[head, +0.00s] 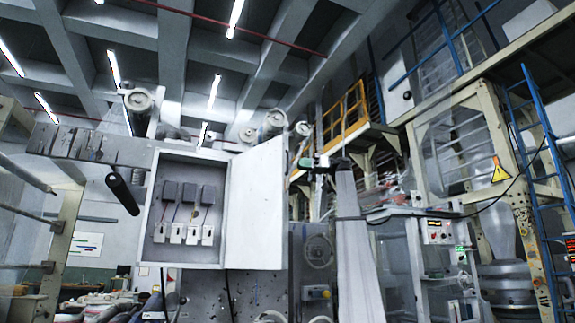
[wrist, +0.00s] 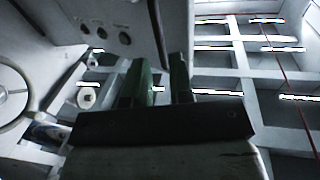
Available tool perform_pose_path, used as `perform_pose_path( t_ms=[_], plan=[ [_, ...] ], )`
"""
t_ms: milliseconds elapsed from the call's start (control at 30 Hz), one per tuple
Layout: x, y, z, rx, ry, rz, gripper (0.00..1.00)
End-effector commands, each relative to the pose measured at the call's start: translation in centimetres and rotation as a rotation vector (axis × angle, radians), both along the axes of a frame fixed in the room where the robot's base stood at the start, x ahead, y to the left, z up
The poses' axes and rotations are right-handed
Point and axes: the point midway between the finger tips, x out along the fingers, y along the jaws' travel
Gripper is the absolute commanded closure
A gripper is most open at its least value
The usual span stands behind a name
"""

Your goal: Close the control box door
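The control box (head: 150,205) is a light grey cabinet left of centre in the head view, with dark modules and pale switches inside. Its white door (head: 255,205) stands wide open to the right, its inner face towards the head camera. My gripper (head: 300,163) is just right of the door's free edge, near its upper half. In the wrist view, my gripper's green fingers (wrist: 162,80) are apart with a narrow gap. A pale panel with several buttons (wrist: 118,28), apparently the door's outer face, is close ahead of the fingers. Contact cannot be told.
Grey machinery with a handwheel (head: 318,250) stands below and behind the door. A dark roller (head: 122,194) sticks out left of the box. A steel frame with a blue ladder (head: 540,170) stands at the right. Ceiling lights show in the wrist view (wrist: 300,97).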

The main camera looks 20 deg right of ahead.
Motion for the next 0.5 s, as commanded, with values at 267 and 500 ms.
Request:
perform_pose_path(
  t_ms=[267, 500],
  plan=[
    [0.7, 4.6, 0.0, -0.001, 0.000, 0.001, 0.79],
    [1.1, 6.3, 0.0, 0.000, 0.001, -0.001, 0.79]
  ],
)
